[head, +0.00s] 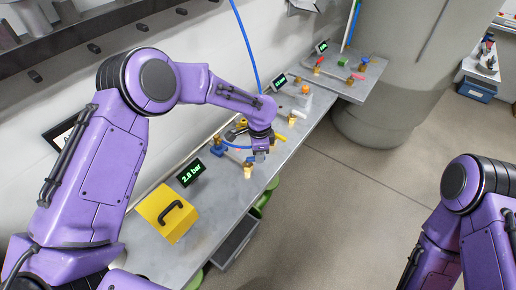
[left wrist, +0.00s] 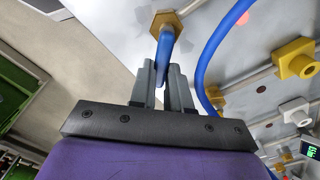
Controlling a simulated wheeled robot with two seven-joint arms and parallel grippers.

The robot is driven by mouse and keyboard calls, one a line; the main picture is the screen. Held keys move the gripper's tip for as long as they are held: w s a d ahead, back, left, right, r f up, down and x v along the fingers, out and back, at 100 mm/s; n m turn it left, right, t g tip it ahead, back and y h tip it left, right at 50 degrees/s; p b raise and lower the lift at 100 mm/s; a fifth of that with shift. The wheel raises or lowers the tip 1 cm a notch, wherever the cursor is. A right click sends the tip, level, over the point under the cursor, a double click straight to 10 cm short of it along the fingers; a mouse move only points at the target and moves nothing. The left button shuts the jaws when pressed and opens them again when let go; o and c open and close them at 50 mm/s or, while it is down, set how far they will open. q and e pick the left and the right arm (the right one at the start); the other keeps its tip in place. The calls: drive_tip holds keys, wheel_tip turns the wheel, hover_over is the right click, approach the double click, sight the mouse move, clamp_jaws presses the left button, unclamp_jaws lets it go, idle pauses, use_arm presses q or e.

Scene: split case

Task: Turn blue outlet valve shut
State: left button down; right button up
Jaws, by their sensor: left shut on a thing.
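The blue outlet valve's handle (left wrist: 166,45) runs from a brass hex fitting (left wrist: 168,20) down between the fingers of my left gripper (left wrist: 162,88) in the left wrist view. The gripper is shut on this blue handle. In the head view my left gripper (head: 260,156) is low over the grey bench, just behind a brass fitting (head: 247,171). The fingers and wrist hide most of the handle there. My right arm shows at the right, but its gripper is out of frame.
A display reading 2.8 bar (head: 191,173) and a yellow box with a black handle (head: 167,211) stand on the near bench (head: 212,222). A blue hose (left wrist: 207,62) curves close beside the gripper. More coloured valves line the far bench.

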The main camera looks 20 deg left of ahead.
use_arm(q)
drive_tip(key=m, duration=0.1)
drive_tip(key=s+m+p, duration=0.1)
drive_tip(key=m, duration=0.2)
drive_tip(key=shift+s+d+r+m, duration=0.1)
drive_tip(key=shift+s+d+m, duration=0.05)
drive_tip(key=shift+s+m, duration=0.15)
drive_tip(key=shift+s+m+p, duration=0.3)
drive_tip(key=shift+m, duration=0.7)
drive_tip(key=shift+s+m+p, duration=0.25)
drive_tip(key=shift+s+m, duration=0.05)
drive_tip(key=shift+m, duration=0.7)
drive_tip(key=c, duration=1.1)
unclamp_jaws()
wheel_tip(320, 180, up, 10)
drive_tip(key=shift+r+b, duration=0.2)
drive_tip(key=shift+b, duration=0.9)
drive_tip(key=shift+s+f, duration=0.1)
